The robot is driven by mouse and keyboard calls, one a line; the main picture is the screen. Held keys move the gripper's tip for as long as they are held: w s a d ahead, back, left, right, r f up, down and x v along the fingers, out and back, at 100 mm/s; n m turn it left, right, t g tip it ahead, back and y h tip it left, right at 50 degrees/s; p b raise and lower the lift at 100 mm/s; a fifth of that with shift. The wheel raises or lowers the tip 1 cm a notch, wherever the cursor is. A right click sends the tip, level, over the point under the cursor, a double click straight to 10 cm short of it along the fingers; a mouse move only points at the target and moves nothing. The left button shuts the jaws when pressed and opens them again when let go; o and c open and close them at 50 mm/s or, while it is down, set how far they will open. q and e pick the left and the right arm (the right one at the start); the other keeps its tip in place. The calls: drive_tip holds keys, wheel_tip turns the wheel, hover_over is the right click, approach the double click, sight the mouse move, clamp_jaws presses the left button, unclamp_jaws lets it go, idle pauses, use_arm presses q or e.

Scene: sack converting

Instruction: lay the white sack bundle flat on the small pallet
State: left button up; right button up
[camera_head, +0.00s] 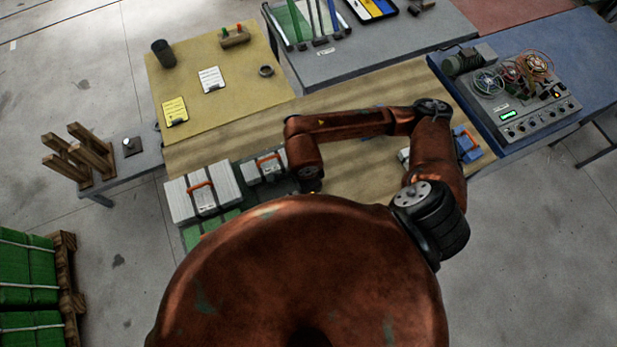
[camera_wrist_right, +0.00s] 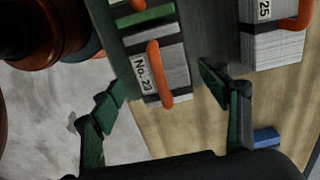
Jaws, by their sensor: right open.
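In the right wrist view, my right gripper (camera_wrist_right: 161,80) is open, its dark green fingers spread wide. A white bundle labelled No. 23 (camera_wrist_right: 176,66), with a dark band and an orange handle, shows between and beyond the fingertips; I see no grip on it. A second white bundle labelled 25 (camera_wrist_right: 268,48) is at the upper right. The head view shows a large white bundle (camera_head: 178,203) and a smaller one (camera_head: 267,172), both orange-handled. A dark green-grey board (camera_wrist_right: 125,48), possibly the small pallet, shows around No. 23. My left gripper is out of view.
My right forearm crosses the bench (camera_head: 350,178) and partly hides a blue item (camera_head: 466,146). A control box with cables (camera_head: 530,115) stands on the right. Wooden posts (camera_head: 80,155) stand at the left, above green stacks (camera_head: 25,270). The tan board (camera_head: 220,55) has bare room.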

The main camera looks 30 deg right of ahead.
wheel_tip(320, 180, up, 8)
drive_tip(key=shift+f+b, duration=0.1)
drive_tip(key=shift+b, duration=0.45)
